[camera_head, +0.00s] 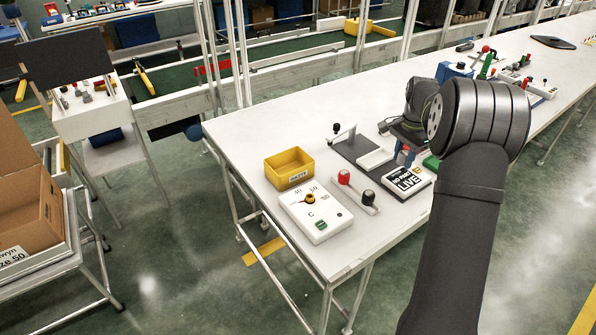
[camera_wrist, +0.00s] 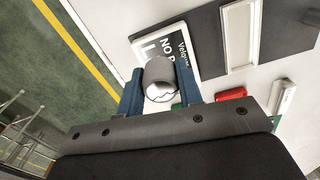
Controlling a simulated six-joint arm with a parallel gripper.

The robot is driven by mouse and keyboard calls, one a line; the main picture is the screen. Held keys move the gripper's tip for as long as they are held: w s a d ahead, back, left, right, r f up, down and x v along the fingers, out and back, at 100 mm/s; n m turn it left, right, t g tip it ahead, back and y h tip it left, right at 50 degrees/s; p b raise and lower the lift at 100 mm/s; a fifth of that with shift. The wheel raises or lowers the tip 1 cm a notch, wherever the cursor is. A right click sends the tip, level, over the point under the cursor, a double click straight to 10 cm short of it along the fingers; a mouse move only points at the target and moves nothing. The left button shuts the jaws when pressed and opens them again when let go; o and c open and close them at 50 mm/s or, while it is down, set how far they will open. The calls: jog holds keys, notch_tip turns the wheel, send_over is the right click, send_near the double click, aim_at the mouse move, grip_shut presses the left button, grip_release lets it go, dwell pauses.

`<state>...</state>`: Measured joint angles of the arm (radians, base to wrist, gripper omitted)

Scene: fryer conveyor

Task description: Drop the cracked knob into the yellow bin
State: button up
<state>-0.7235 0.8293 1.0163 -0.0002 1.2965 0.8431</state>
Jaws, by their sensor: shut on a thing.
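My gripper (camera_wrist: 159,92) is shut on a grey cylindrical knob (camera_wrist: 159,69), held between its blue fingers in the wrist view. The knob's pale end face shows a dark jagged crack line. In the head view my gripper (camera_head: 404,155) is low over the table beside the black-and-white sign, partly hidden by my arm; the knob cannot be made out clearly there. The yellow bin (camera_head: 289,179) stands on the table left of my gripper, near the left edge. It is upright with its open top showing and a label on its front. It is not in the wrist view.
A white control box (camera_head: 322,226) with a dial sits in front of the bin. A bar with red and black knobs (camera_head: 356,192), a dark fixture plate (camera_head: 360,150) and the sign (camera_head: 408,182) lie between bin and gripper. The table's left back corner (camera_head: 232,126) is clear.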

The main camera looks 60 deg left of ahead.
jog(key=s+a+n, duration=0.1)
jog(key=s+a, duration=2.2)
jog(key=s, duration=0.1)
jog(key=shift+f, duration=2.75)
jog(key=o, duration=1.3)
jog(key=shift+c, duration=0.2)
jog(key=shift+f, duration=0.1)
notch_tip(320, 180, up, 18)
jog(key=shift+f, duration=0.15)
